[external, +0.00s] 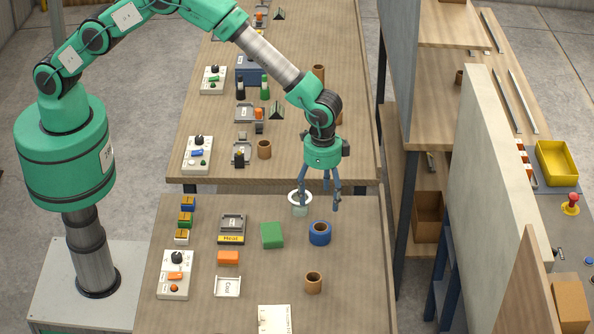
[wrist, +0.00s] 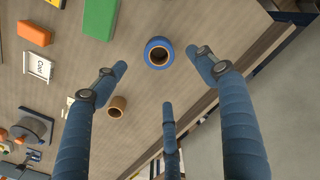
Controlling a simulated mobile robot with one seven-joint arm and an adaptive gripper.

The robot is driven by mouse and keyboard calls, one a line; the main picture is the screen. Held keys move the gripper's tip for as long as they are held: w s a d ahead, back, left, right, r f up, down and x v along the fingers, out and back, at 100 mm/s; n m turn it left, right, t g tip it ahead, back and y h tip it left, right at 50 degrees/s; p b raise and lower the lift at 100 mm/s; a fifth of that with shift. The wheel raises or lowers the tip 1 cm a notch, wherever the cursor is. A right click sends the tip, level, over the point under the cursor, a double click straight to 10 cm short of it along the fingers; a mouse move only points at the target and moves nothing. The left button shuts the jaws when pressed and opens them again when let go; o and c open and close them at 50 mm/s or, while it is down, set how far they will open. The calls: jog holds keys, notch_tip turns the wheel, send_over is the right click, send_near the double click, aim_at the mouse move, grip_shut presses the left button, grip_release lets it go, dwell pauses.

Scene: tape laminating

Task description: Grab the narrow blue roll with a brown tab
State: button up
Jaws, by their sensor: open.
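A blue roll (external: 320,233) with a brown inner core stands on the near table, right of the green block. It also shows in the wrist view (wrist: 149,55), at the top middle beyond my fingertips. A separate brown tab on it cannot be made out. My gripper (external: 331,194) is open and empty, its blue fingers pointing down above the table's far right part. In the external view the fingertips are above the roll in the picture and apart from it. In the wrist view my spread fingers (wrist: 158,66) come up on both sides below the roll.
A pale green and white roll (external: 300,203) is close to my fingers. A green block (external: 271,235) is left of the blue roll, and a small brown roll (external: 314,282) is in front of it. The table's right edge is bare.

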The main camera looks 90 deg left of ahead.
aim_at(320, 233)
jog(key=shift+f, duration=4.2)
jog(key=shift+d+f, duration=0.15)
jog(key=shift+f, duration=2.45)
jog(key=c, duration=1.3)
jog(key=shift+o, duration=0.2)
jog(key=shift+r, duration=0.1)
